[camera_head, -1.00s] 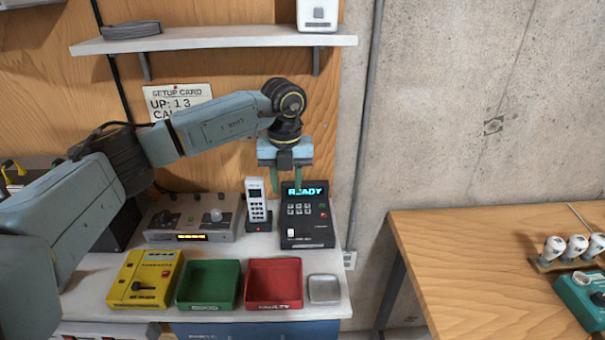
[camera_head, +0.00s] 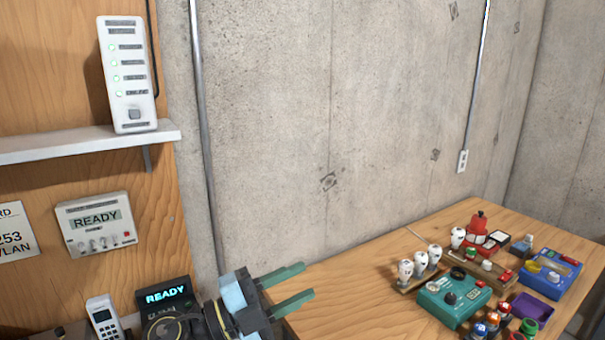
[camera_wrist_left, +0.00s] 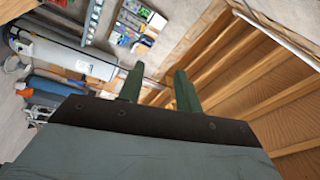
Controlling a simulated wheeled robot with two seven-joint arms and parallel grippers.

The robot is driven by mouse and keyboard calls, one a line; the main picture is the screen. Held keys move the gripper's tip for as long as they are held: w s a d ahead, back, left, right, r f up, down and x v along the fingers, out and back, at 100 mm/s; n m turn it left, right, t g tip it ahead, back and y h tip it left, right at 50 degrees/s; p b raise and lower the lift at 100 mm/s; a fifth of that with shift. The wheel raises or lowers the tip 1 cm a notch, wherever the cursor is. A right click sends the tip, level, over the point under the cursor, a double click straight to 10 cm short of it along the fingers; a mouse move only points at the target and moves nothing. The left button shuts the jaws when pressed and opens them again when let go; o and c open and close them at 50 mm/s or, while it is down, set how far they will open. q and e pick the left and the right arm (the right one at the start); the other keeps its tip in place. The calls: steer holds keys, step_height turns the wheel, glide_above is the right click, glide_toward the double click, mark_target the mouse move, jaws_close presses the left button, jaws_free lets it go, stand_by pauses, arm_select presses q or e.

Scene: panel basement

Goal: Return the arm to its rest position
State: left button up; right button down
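My left gripper (camera_head: 290,291) shows at the bottom middle of the head view, with its two green fingers apart and pointing right. Nothing is between them. It is in front of the concrete wall and the near left part of the wooden table. In the left wrist view its green fingers (camera_wrist_left: 159,88) are also apart and empty, with shelving and wooden beams behind them. Most of my left arm is out of the head view. My right gripper is not in view.
A black device reading READY (camera_head: 165,297) and a phone handset (camera_head: 103,318) are just left of my gripper. A white shelf (camera_head: 85,145) juts out at the left. The wooden table (camera_head: 345,285) holds a teal box (camera_head: 452,299), several bulbs and a blue box (camera_head: 550,275).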

arm_select(q)
steer(key=s+a+f+n+t+y, duration=0.1)
steer(key=a+f+n+t+y, duration=0.4)
steer(key=a+n+y, duration=0.5)
steer(key=s+a+f+n+t+y, duration=0.2)
steer(key=a+f+n+y, duration=0.5)
steer(key=n, duration=0.5)
steer(key=s+a+f+n+g, duration=0.1)
steer(key=s+f+g, duration=0.3)
steer(key=s, duration=0.3)
steer(key=s+a+f+n+g+y, duration=0.1)
steer(key=s+f+g, duration=0.3)
steer(key=s, duration=0.3)
steer(key=s+a+f+n+g, duration=0.1)
steer(key=s+f+g, duration=0.35)
steer(key=s, duration=0.35)
step_height(320, 180, down, 28)
steer(key=s+b, duration=0.2)
steer(key=b, duration=0.2)
steer(key=s+a+f+g+b, duration=0.2)
steer(key=s+a+f+b, duration=0.1)
steer(key=s+f, duration=1.3)
step_height(320, 180, down, 5)
steer(key=shift+s+a+r+b, duration=0.2)
steer(key=shift+s+b, duration=0.2)
steer(key=shift+b, duration=0.4)
